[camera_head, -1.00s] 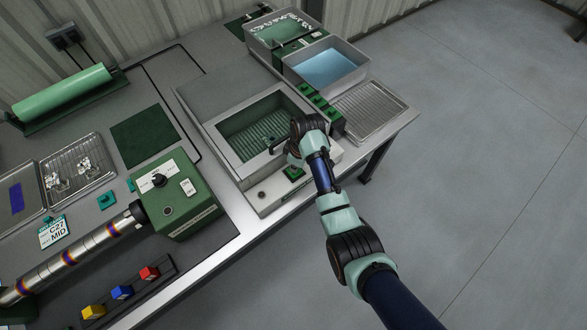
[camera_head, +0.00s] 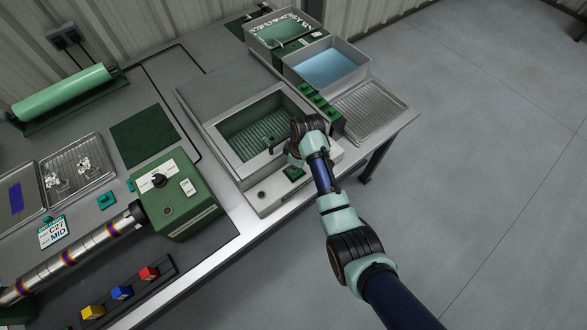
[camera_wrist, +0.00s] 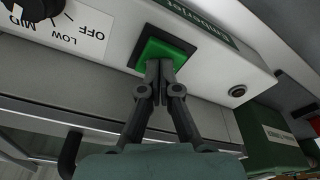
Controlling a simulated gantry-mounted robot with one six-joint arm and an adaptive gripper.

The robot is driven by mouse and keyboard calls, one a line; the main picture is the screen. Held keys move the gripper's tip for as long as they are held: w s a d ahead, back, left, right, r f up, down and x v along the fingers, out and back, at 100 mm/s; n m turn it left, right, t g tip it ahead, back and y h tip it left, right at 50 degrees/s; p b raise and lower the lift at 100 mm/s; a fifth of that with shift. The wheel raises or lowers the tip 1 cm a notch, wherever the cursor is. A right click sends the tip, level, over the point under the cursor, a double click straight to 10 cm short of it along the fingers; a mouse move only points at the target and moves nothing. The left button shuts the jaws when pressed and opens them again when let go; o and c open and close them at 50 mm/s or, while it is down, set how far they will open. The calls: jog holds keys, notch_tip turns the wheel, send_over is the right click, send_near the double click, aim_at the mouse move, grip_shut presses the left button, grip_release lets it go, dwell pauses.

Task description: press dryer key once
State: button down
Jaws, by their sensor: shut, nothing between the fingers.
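The dryer (camera_head: 213,137) is a grey box with an open chamber and a pale front panel near the bench's front edge. Its square green key (camera_head: 293,174) sits on that panel, partly covered by my gripper. The key (camera_wrist: 160,50) shows bright green in a dark frame in the wrist view. My gripper (camera_wrist: 160,66) is shut and empty, its fingertips over the lower part of the key. I cannot tell whether they touch it or whether it is pressed in. In the head view my gripper (camera_head: 292,162) points down at the panel.
On the panel are a dial (camera_wrist: 38,8) marked OFF, LOW and MID, and a round dark button or lamp (camera_wrist: 237,91). A green control box (camera_head: 180,205) stands to the left. A water tray (camera_head: 326,68) and a wire rack (camera_head: 369,111) lie to the right.

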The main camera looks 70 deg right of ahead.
jog(key=shift+f, duration=0.1)
notch_tip(320, 180, up, 16)
jog(key=p, duration=1.6)
jog(key=shift+p, duration=0.3)
